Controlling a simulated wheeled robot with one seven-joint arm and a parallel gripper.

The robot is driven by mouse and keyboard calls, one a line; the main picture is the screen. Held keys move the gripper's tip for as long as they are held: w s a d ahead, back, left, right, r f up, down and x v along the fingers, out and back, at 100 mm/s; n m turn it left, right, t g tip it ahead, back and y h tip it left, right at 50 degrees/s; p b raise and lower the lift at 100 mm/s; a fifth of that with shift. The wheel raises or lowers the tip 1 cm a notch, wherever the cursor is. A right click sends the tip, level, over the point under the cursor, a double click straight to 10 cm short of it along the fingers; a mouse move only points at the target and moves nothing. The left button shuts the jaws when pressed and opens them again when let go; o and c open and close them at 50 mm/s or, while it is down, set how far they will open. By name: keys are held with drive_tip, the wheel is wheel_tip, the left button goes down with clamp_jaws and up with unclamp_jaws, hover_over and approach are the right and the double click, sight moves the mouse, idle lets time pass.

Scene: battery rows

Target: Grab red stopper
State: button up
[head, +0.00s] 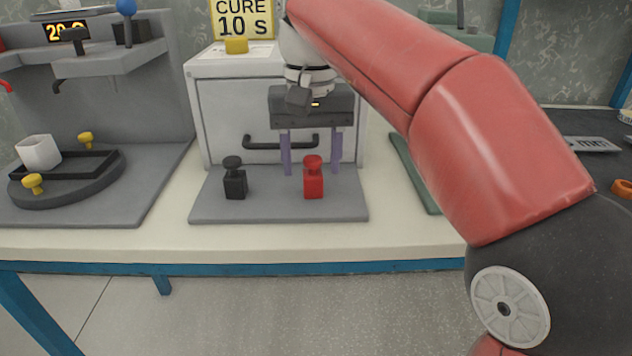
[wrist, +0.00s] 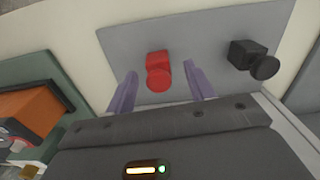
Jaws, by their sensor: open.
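The red stopper (head: 313,180) stands upright on a grey plate (head: 270,207) in front of a white cabinet, with a square body and a round knob on top. In the wrist view the red stopper (wrist: 158,72) shows between and beyond the two fingertips. My gripper (head: 311,172) is open, with two purple fingers pointing down. In the head view the fingers hang behind the red stopper, one at its upper left and one at its right. The gripper also shows in the wrist view (wrist: 160,85). No contact with the stopper is visible.
A black stopper (head: 235,178) stands left of the red one on the same plate. The cabinet (head: 225,110) with a black handle is close behind. A grey machine with a round turntable (head: 70,190) stands at left. A green panel (head: 412,172) lies at right.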

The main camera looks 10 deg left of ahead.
sight(313, 168)
wheel_tip(313, 168, down, 4)
drive_tip(key=shift+d+r+b, duration=0.1)
drive_tip(key=shift+b, duration=0.3)
drive_tip(key=c, duration=1)
drive_tip(key=shift+c, duration=0.2)
drive_tip(key=shift+r, duration=0.15)
